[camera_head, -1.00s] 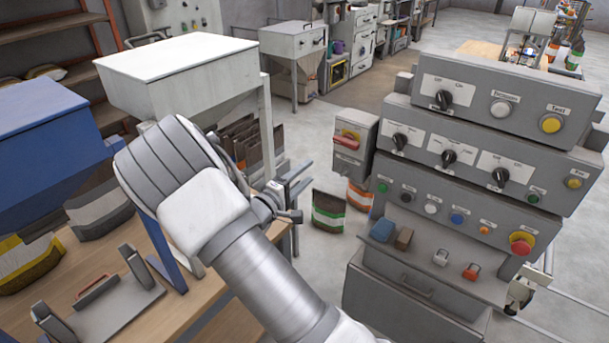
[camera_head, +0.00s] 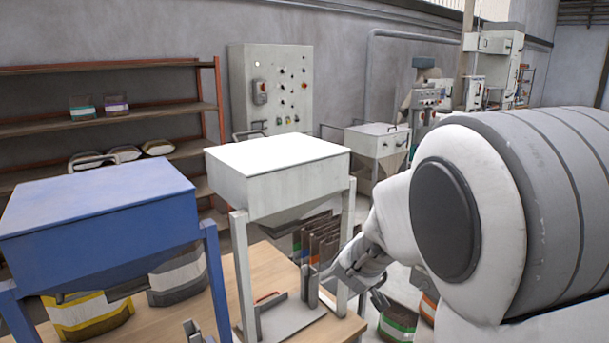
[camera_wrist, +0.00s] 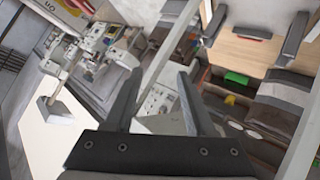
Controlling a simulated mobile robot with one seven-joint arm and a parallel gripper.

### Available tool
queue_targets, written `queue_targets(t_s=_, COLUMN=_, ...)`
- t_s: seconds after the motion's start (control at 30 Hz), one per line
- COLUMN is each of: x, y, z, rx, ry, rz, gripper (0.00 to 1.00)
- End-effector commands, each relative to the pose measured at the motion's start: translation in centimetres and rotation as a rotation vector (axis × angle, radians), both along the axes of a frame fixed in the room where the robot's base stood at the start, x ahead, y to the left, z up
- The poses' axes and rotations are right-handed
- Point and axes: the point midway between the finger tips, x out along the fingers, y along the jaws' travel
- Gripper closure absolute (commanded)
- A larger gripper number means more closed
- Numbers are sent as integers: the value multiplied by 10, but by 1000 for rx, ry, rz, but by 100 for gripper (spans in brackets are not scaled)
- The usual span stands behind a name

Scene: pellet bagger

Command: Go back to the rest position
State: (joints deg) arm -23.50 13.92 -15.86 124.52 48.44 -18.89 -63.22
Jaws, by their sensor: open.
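My gripper (camera_wrist: 157,105) shows in the wrist view with its two dark fingers spread apart and nothing between them. In the head view my white and grey arm fills the right side and hides part of the room.
A rack of upright bags (camera_head: 318,235) stands beside the white hopper. A filled bag (camera_head: 398,320) is on the floor below my arm. A shelf (camera_head: 110,128) and a grey control cabinet (camera_head: 270,90) are at the back wall.

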Motion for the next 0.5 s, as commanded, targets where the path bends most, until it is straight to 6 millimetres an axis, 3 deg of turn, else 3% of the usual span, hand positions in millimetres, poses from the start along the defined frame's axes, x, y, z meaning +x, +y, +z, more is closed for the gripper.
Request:
queue_targets(t_s=0.03, x=-10, y=4, z=15, rx=69, ry=1, rz=20, gripper=45)
queue_targets(t_s=0.2, x=-54, y=21, z=47, rx=259, ry=58, rz=86, gripper=45)
queue_targets(t_s=0.5, x=-160, y=28, z=80, rx=436, ry=224, rz=107, gripper=45)
